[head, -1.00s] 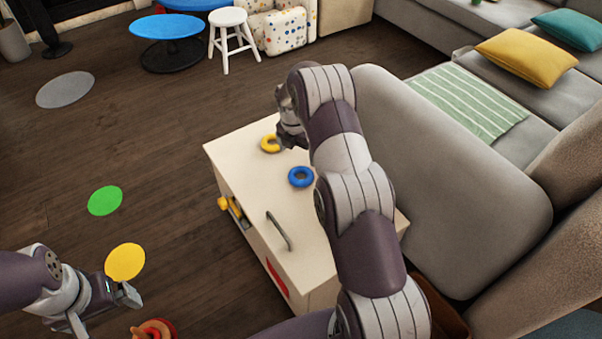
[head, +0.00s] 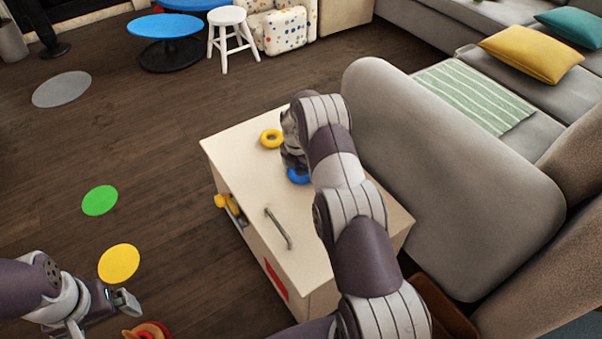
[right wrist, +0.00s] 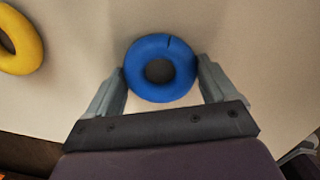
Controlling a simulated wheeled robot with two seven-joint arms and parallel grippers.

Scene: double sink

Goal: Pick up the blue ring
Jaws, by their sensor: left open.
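The blue ring (head: 298,176) lies flat on the cream cabinet top (head: 245,160), partly hidden by my right gripper in the head view. In the right wrist view the blue ring (right wrist: 161,68) sits between the two fingertips of my right gripper (right wrist: 161,75). The fingers are spread apart on either side of the ring, close to its edges; I cannot tell whether they touch it. My left gripper (head: 125,303) is open and empty over the floor at the lower left.
A yellow ring (head: 271,138) lies on the cabinet top beyond my right gripper. A metal handle (head: 278,228) stands on the top nearer to me. A grey sofa (head: 450,190) borders the cabinet's right side. Dark floor at the left holds flat coloured discs.

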